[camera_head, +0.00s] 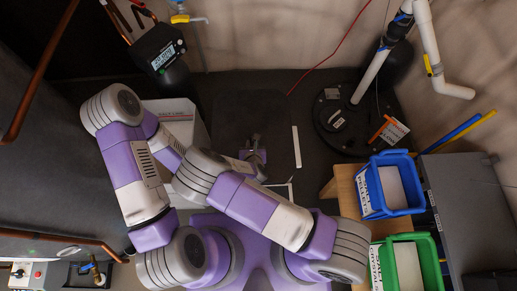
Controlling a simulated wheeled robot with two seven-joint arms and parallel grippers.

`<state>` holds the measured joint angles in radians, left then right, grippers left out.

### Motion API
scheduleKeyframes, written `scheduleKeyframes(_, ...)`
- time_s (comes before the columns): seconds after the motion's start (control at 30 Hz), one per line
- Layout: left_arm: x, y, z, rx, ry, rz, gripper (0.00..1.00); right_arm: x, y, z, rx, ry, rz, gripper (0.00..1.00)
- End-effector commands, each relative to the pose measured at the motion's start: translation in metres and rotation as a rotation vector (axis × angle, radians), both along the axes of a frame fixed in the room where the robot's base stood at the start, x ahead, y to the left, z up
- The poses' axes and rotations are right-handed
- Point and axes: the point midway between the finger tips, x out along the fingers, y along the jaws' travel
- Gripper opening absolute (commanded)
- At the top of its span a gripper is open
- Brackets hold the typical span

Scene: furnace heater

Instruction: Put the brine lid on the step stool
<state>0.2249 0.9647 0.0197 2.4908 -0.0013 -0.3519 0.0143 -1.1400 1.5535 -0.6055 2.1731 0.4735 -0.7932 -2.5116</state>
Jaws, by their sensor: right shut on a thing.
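A dark, flat panel with rounded corners (250,112), which looks like the brine lid, shows in the head view just above the middle. It is hard to tell from the dark floor. My right gripper (254,148) is at the panel's near edge and looks shut on it. My own arm links cover much of the area to the left and below. My left gripper is not visible. I cannot make out the step stool for sure. A light wooden top (346,183) shows at the right, partly under bins.
A blue bin (405,172) and a green bin (418,262) stand at the right. A round black lid-like thing (333,117) with a white pipe is behind them. A white box (178,110) is left of the panel. Pipes and a gauge (163,53) are at upper left.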

Motion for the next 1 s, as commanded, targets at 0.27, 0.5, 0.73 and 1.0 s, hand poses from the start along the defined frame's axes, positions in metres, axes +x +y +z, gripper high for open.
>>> scheduleKeyframes(0.27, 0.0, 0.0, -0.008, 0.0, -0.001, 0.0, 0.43, -0.003, 0.002, -0.014, 0.002, -0.003, -0.005, 0.0)
scheduleKeyframes(0.5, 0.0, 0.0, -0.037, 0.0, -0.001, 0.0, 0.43, -0.003, 0.001, -0.051, 0.002, -0.003, -0.007, 0.0)
scheduleKeyframes(0.73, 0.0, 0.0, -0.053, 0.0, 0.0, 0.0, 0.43, -0.003, 0.002, -0.071, 0.002, -0.003, -0.005, 0.0)
scheduleKeyframes(1.0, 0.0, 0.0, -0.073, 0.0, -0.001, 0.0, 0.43, -0.003, 0.001, -0.096, 0.002, -0.003, -0.007, 0.0)
